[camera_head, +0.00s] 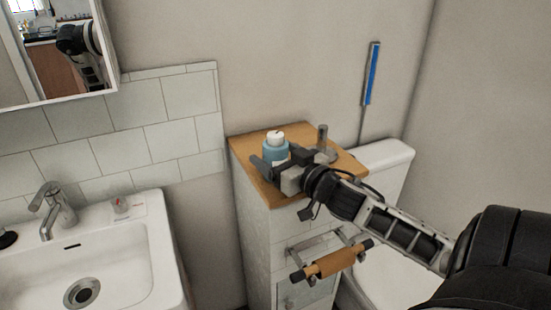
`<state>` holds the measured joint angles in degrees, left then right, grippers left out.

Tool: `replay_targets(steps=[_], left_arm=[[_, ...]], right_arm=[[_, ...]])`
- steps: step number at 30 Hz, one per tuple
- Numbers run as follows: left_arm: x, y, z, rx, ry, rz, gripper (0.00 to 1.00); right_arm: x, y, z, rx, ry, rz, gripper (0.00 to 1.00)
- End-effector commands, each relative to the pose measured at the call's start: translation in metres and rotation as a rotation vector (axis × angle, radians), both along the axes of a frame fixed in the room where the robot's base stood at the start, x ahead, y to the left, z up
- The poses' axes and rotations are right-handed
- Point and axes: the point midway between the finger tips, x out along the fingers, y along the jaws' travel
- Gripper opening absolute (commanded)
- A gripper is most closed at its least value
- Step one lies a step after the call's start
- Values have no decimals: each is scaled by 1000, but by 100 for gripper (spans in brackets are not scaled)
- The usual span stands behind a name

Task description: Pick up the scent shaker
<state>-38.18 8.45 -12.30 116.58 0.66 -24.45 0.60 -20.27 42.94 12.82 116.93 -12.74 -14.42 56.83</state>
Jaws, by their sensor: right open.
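A small blue container with a white top (275,146), which looks like the scent shaker, stands upright on the wooden cabinet top (248,139). My right gripper (274,163) reaches in from the right, low over the cabinet top. Its jaws are open at the near side of the container. The gripper hides the container's lower part, and I cannot tell whether the fingers touch it. My left gripper is not in view.
A grey metal item (323,136) stands on the cabinet right of the container, close to my gripper. A toilet (388,158) is right of the cabinet, and a white sink (115,252) is at the left. A roll holder (331,262) sticks out from the cabinet front.

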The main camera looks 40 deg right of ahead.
Motion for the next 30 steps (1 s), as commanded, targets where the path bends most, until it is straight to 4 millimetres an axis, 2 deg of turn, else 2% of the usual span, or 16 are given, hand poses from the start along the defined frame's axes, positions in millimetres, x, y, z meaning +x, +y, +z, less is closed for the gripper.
replay_targets(steps=[1,5,13,14,19,30], left_arm=[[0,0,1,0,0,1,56],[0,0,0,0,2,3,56],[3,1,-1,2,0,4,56],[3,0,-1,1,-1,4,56],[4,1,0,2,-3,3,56],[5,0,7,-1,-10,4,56]], right_arm=[[8,-1,2,-1,-3,0,77],[20,-1,1,1,-1,-1,77],[22,-1,0,0,0,0,77],[22,-1,0,0,0,0,72],[22,-1,0,1,0,0,25],[22,0,3,2,-1,2,25]])
